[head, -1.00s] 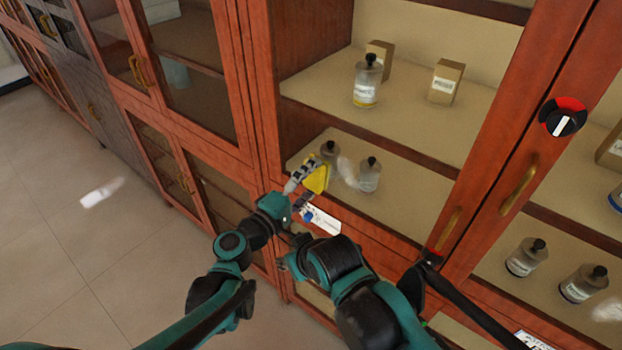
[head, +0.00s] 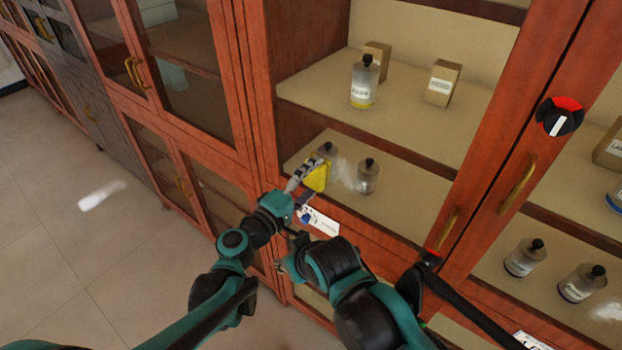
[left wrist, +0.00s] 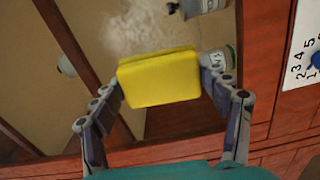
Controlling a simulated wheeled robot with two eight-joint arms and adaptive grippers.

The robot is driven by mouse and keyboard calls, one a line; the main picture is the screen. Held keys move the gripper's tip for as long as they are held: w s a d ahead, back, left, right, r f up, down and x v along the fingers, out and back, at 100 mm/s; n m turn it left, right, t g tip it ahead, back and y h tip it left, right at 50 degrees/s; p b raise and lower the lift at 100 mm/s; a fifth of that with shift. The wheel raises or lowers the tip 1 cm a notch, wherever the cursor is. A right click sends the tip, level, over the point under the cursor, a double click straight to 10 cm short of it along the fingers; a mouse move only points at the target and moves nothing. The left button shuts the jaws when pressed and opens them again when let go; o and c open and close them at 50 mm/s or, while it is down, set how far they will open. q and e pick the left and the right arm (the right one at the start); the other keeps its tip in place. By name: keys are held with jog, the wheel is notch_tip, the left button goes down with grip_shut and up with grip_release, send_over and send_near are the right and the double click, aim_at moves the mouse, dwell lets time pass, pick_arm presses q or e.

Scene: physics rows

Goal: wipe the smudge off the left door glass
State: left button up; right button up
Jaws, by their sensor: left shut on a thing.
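A whitish, cloudy smudge (head: 346,172) shows on the left door glass (head: 405,160), in front of the lower shelf. It also shows in the left wrist view (left wrist: 136,30), just above the sponge. My left gripper (left wrist: 160,88) is shut on a yellow sponge (left wrist: 158,78), with a finger on each side. In the head view the sponge (head: 318,178) is left of the smudge, close to the glass; I cannot tell whether it touches. My right arm (head: 330,265) crosses below the left gripper; its jaws are not clear.
Bottles (head: 363,82) and boxes (head: 440,82) stand on shelves behind the glass. A white label with a blue knob (head: 306,216) is below the sponge. A red and black dial (head: 559,117) and a door handle (head: 517,186) are at right. The floor (head: 60,220) at left is clear.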

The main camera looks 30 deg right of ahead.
pick_arm(q)
jog(key=shift+w+d, duration=0.1)
jog(key=shift+d, duration=0.25)
